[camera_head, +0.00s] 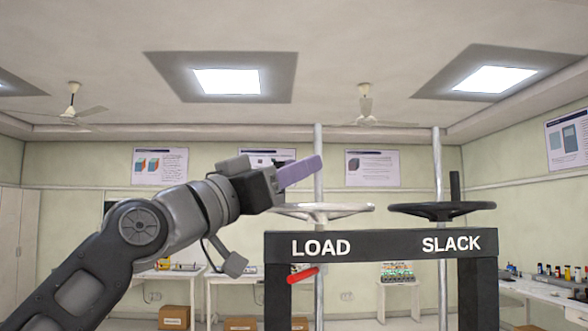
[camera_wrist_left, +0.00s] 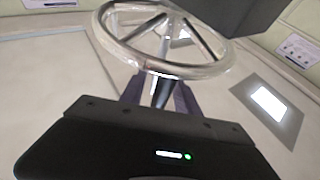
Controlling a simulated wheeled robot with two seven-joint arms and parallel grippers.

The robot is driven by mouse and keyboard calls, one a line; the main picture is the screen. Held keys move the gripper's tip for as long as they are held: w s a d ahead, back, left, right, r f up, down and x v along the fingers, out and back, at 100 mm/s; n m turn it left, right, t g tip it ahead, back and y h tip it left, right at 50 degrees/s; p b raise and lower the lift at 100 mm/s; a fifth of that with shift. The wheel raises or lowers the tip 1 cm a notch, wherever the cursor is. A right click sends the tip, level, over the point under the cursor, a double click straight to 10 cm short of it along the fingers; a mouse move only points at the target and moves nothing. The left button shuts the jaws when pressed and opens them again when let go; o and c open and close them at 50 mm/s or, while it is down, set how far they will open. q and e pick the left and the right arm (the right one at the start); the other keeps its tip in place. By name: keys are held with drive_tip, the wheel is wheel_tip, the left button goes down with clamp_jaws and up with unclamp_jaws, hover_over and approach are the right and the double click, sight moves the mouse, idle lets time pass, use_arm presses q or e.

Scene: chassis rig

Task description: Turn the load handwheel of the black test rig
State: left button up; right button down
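The load handwheel (camera_head: 318,211) is a pale silver wheel lying flat above the LOAD label on the black test rig (camera_head: 380,246). My left gripper (camera_head: 318,162), with purple fingers, reaches in from the left just above its rim. In the left wrist view the wheel's rim and spokes (camera_wrist_left: 165,66) fill the upper middle. There the fingers of my left gripper (camera_wrist_left: 160,97) stand apart, just below the near rim. A dark upright piece, perhaps the wheel's handle, shows between them; contact cannot be told. My right gripper is not in view.
The black slack handwheel (camera_head: 441,211) with an upright handle (camera_head: 455,186) sits to the right on the same rig. Two metal posts (camera_head: 437,165) rise behind the wheels. A red lever (camera_head: 303,275) sticks out below the LOAD label. Benches stand farther back.

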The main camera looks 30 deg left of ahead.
use_arm(q)
drive_tip(key=shift+s+a+f+b, duration=0.2)
drive_tip(key=shift+s+f+b, duration=0.2)
drive_tip(key=shift+s, duration=0.1)
drive_tip(key=b+v, duration=0.2)
drive_tip(key=v, duration=0.4)
drive_tip(key=shift+s+b, duration=0.3)
drive_tip(key=shift+b, duration=0.05)
